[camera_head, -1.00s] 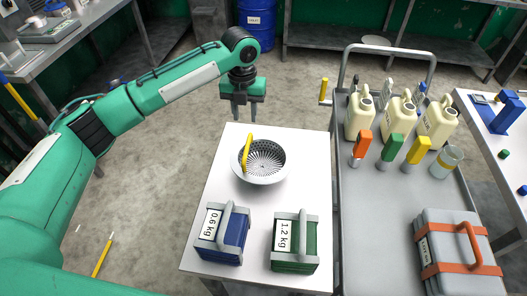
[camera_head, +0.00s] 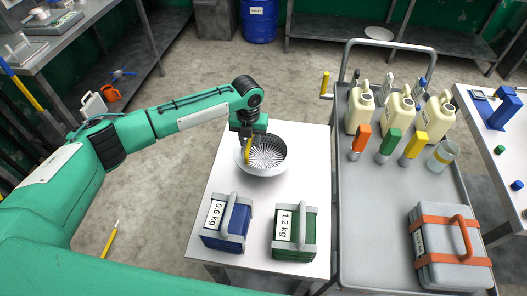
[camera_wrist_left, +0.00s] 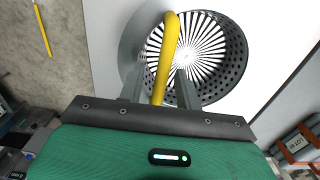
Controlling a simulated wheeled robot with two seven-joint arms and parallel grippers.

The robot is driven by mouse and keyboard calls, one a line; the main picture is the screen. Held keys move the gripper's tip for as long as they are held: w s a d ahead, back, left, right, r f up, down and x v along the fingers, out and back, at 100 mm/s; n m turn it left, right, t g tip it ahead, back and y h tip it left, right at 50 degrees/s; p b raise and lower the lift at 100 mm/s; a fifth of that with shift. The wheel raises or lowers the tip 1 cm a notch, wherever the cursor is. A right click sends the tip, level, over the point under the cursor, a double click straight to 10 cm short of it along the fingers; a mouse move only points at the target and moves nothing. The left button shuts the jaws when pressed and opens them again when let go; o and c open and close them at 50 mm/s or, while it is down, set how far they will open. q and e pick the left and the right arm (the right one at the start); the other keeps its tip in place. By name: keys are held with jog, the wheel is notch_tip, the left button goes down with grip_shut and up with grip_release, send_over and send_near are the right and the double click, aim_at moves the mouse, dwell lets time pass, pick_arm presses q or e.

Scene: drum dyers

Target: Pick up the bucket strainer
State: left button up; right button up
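The bucket strainer (camera_head: 270,158) is a round, light grey perforated bowl with a yellow handle (camera_head: 248,152). It sits on the white table (camera_head: 305,185) behind the two weight boxes. My left gripper (camera_head: 246,140) is over the strainer's left side, at the yellow handle. In the left wrist view, the strainer (camera_wrist_left: 232,60) lies beyond the fingers, and the yellow handle (camera_wrist_left: 168,50) rises between the two fingers of the left gripper (camera_wrist_left: 158,85). The fingers stand apart with gaps on both sides of the handle. My right gripper is not in view.
A blue 0.6 kg box (camera_head: 226,222) and a green 1.2 kg box (camera_head: 296,232) stand at the table's front. A grey cart (camera_head: 375,210) on the right carries cream jugs (camera_head: 398,115), coloured-handled tools and a grey case (camera_head: 450,248).

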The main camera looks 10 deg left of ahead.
pick_arm(q)
jog(key=shift+f, duration=0.35)
dwell(0.6)
grip_shut()
